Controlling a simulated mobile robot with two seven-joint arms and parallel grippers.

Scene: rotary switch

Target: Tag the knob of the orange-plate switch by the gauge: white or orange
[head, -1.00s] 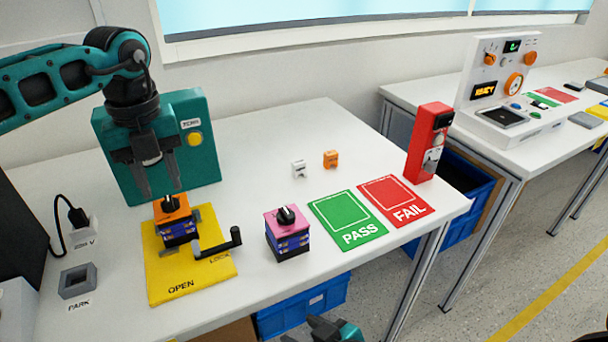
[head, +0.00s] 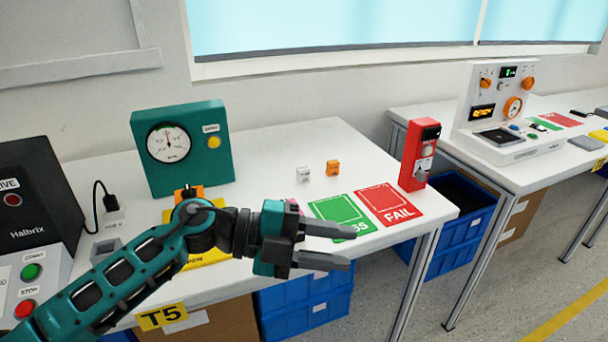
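The orange-plate switch (head: 188,191) sits on the yellow fixture in front of the teal gauge box (head: 180,150); my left arm hides most of it, including its setting. The gauge (head: 168,143) has a white dial with its needle pointing roughly up. A white tag (head: 303,174) and an orange tag (head: 333,168) stand apart on the table. My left gripper (head: 350,246) is open and empty, in front of the PASS mat, fingers pointing right. It hides nearly all of the pink-plate switch (head: 293,206). My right gripper is out of view.
A green PASS mat (head: 331,208) and red FAIL mat (head: 390,204) lie at the table's right. A red box (head: 418,155) stands behind them. A black Halbrix unit (head: 40,205) and grey PARK block (head: 106,249) are at left. Table around the tags is clear.

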